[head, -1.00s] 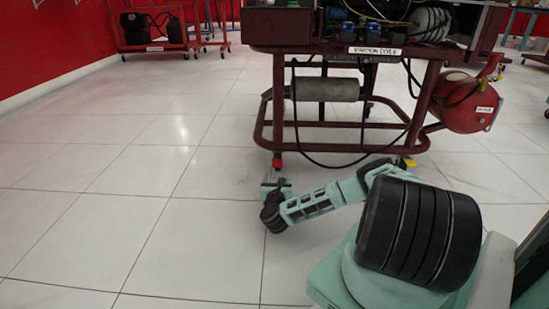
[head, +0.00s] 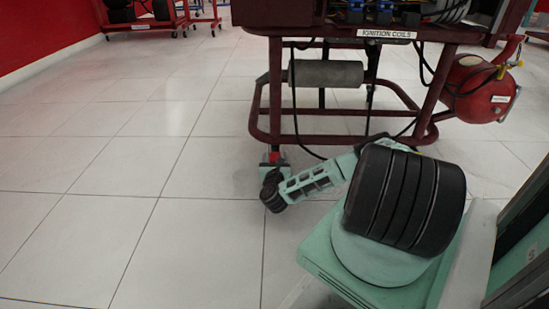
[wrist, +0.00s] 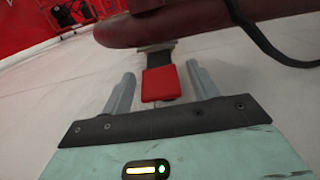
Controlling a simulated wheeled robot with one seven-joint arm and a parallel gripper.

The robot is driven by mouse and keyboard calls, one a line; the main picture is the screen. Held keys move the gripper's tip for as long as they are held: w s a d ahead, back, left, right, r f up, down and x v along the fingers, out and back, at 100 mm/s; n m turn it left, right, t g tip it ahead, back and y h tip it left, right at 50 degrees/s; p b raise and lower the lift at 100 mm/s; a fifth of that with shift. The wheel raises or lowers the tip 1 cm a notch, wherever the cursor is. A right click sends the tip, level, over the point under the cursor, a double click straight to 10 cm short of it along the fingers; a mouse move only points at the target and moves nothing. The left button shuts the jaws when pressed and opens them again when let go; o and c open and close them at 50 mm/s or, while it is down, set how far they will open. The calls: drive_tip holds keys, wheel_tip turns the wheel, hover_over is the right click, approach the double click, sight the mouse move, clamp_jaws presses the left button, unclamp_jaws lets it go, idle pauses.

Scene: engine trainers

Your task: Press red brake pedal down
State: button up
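The red brake pedal (wrist: 161,84) is a small flat red tab on a dark caster bracket, below the dark red frame tube in the wrist view. In the head view its red (head: 277,156) shows only in part, at the foot of the engine stand's front left leg. My gripper (wrist: 160,70) is open, its two grey fingers spread to either side of the pedal in the picture. I cannot tell whether either finger touches it, or how far above or in front of it they are. In the head view my wrist covers most of the caster.
The dark red engine stand (head: 345,140) carries a sign reading "IGNITION COILS" and a grey cylinder (head: 326,74) below. A red tank (head: 480,88) hangs at its right. A black cable (wrist: 265,45) loops by the frame tube. The tiled floor on the left is clear.

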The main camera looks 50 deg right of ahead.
clamp_jaws()
drive_tip(key=shift+f+b, duration=0.4)
drive_tip(key=shift+b, duration=0.2)
drive_tip(key=shift+f+t+h+b, duration=0.2)
drive_tip(key=shift+t+h+b, duration=0.2)
drive_tip(key=shift+h+b, duration=0.15)
drive_tip(key=shift+r, duration=0.15)
unclamp_jaws()
drive_tip(key=shift+r, duration=0.1)
